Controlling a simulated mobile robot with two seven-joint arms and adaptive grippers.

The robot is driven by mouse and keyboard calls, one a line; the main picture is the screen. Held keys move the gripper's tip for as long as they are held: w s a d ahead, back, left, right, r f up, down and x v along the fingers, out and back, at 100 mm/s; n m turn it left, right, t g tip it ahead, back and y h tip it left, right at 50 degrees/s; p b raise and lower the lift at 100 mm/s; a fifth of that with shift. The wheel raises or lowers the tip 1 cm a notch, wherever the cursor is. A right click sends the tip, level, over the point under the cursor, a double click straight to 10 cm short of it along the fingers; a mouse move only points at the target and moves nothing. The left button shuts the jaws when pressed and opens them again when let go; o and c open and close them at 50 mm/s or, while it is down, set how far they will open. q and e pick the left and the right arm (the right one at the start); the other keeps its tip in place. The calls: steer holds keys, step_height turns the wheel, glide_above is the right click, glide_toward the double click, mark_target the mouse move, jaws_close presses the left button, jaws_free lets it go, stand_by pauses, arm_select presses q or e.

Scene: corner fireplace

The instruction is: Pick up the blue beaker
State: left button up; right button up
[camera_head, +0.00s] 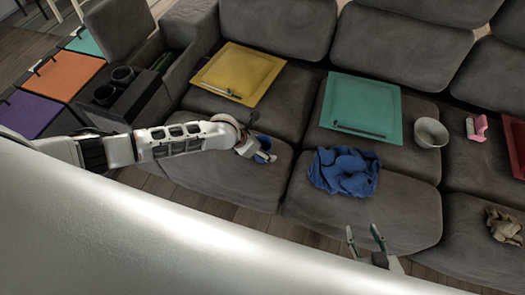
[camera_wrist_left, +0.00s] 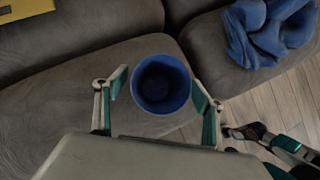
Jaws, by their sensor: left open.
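The blue beaker (camera_wrist_left: 161,84) stands upright on the front sofa cushion, its open mouth facing my left wrist camera. In the head view the beaker (camera_head: 264,143) is mostly hidden behind my left gripper (camera_head: 258,152). In the left wrist view my left gripper (camera_wrist_left: 158,92) is open, with one finger on each side of the beaker. I cannot tell whether the fingers touch it. My right gripper (camera_head: 366,240) is low in the head view, its fingers apart and nothing between them, in front of the sofa.
A crumpled blue cloth (camera_head: 344,172) lies right of the beaker. Behind are a yellow tray (camera_head: 238,74), a teal tray (camera_head: 362,108) and a grey bowl (camera_head: 431,132). A pink object (camera_head: 477,127), red tray (camera_head: 516,140) and brown crumpled cloth (camera_head: 504,227) lie at right.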

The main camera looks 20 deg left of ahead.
arm_select(q)
steer(key=c, duration=1)
steer(key=shift+c, duration=0.9)
steer(key=shift+r, duration=0.1)
